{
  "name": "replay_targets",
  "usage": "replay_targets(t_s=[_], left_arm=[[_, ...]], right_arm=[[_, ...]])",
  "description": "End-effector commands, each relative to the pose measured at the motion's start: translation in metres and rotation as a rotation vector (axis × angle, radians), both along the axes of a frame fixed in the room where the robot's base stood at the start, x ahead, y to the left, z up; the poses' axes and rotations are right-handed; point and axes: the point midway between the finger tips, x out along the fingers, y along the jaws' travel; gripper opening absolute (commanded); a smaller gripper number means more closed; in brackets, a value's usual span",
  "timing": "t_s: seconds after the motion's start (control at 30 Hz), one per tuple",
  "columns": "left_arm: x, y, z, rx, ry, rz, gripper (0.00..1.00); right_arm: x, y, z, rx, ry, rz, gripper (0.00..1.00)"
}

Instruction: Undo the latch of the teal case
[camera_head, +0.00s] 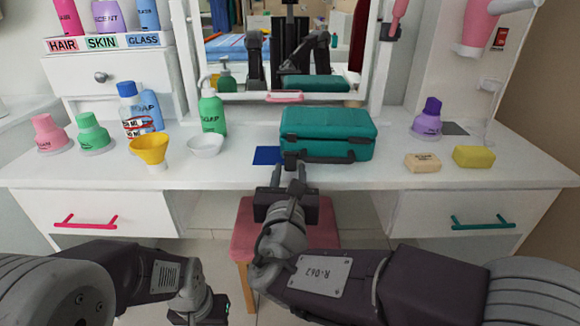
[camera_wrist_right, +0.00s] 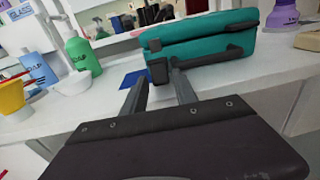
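The teal case (camera_head: 310,123) lies shut on the white counter, with a dark handle and dark latch parts on its front. It also shows in the wrist view (camera_wrist_right: 195,42). A dark latch (camera_wrist_right: 158,68) hangs at its front left. My right gripper (camera_head: 288,172) is at the counter's front edge before this latch. Its two fingers (camera_wrist_right: 158,82) are apart, with nothing held between them. The latch shows just beyond the fingertips; I cannot tell whether they touch. My left gripper (camera_head: 206,311) is low at the bottom, and its fingers are not clear.
A blue square (camera_head: 266,155) lies left of the case. A green soap bottle (camera_head: 212,112), white bowl (camera_head: 206,146) and yellow cup (camera_head: 150,150) stand further left. Soap bars (camera_head: 474,157) and a purple bottle (camera_head: 428,118) are at right. A pink stool (camera_head: 245,236) stands below.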

Motion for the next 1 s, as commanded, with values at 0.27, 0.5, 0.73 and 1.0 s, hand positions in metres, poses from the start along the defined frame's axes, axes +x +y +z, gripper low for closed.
replay_targets(t_s=[0.27,0.5,0.73,1.0], left_arm=[[0.0,0.0,0.027,0.0,0.0,0.0,0.36],[0.0,0.0,0.029,0.0,0.0,0.0,0.36],[0.0,0.0,0.028,0.0,0.0,0.0,0.36],[0.0,0.0,0.034,0.0,0.0,0.0,0.36]], right_arm=[[-0.059,0.005,0.007,-0.001,0.0,0.008,0.35],[-0.073,0.004,0.004,0.001,0.0,0.001,0.35],[-0.072,0.004,0.004,0.001,-0.001,0.001,0.35],[-0.061,-0.054,-0.04,0.127,0.168,-0.2,0.35]])
